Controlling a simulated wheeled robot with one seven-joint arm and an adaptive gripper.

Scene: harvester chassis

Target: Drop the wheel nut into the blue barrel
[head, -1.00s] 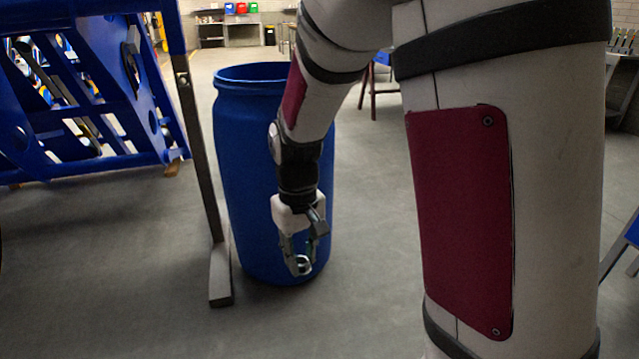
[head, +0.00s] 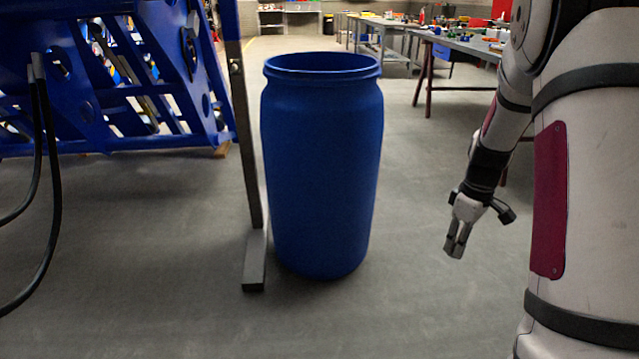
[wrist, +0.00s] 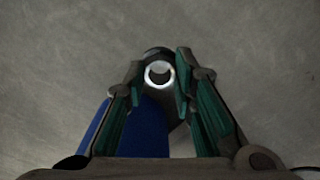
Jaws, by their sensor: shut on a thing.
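The blue barrel (head: 320,170) stands upright on the floor in the middle of the head view, with its open top rim towards me. My gripper (head: 455,250) hangs to the right of the barrel, pointing down, well below the height of the rim and apart from it. In the wrist view, my gripper (wrist: 160,75) is shut on the wheel nut (wrist: 159,73), a shiny ring held between the green-padded fingertips. The nut is hard to make out in the head view. Part of the barrel (wrist: 147,130) also shows low in the wrist view, behind the fingers.
A dark upright post with a foot (head: 254,270) stands just left of the barrel. A large blue chassis frame (head: 110,90) fills the left side, with black cables (head: 45,190) hanging near. Workbenches (head: 455,45) stand behind on the right. The floor in front is clear.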

